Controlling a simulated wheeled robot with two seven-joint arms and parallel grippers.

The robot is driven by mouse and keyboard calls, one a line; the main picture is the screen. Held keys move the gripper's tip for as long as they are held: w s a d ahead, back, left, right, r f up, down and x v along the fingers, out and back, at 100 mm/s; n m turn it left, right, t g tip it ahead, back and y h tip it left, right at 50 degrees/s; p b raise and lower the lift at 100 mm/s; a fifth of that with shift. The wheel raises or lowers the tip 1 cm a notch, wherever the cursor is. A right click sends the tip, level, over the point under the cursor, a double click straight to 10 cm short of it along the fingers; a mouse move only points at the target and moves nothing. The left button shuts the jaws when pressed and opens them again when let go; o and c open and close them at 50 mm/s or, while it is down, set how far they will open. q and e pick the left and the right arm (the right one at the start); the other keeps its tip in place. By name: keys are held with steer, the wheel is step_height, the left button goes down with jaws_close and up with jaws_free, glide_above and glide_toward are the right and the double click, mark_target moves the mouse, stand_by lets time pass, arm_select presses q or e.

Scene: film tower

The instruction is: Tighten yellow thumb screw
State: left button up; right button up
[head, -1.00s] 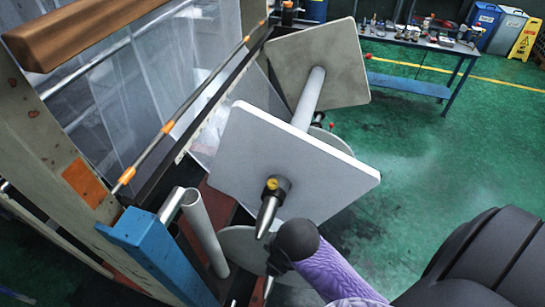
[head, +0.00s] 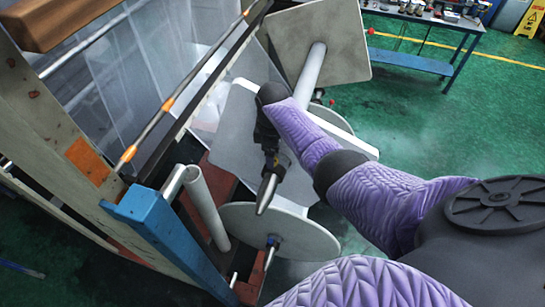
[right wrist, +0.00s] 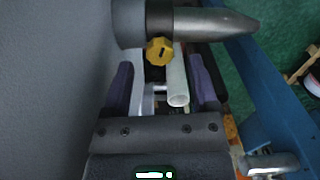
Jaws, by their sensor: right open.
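The yellow thumb screw (right wrist: 158,51) sits on the collar of a dark metal spindle with a tapered tip (right wrist: 225,22) in the right wrist view. In the head view the screw is hidden behind my right gripper (head: 270,152); the spindle's tapered tip (head: 266,194) shows just below it. The spindle stands out from a square grey plate (head: 236,120). In the right wrist view my right gripper (right wrist: 160,66) is open, its two dark fingers on either side of the screw's line. Whether they touch it I cannot tell. My left gripper is not in view.
A pale tube (head: 205,205) and a blue post (head: 160,235) stand left of the spindle. A round grey disc (head: 300,238) lies below. A second square plate (head: 343,45) is behind. A workbench (head: 425,62) stands at back right on open green floor.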

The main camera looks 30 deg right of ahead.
step_height(320, 180, down, 2)
steer(key=shift+f, duration=0.1)
jaws_close()
stand_by(0.5)
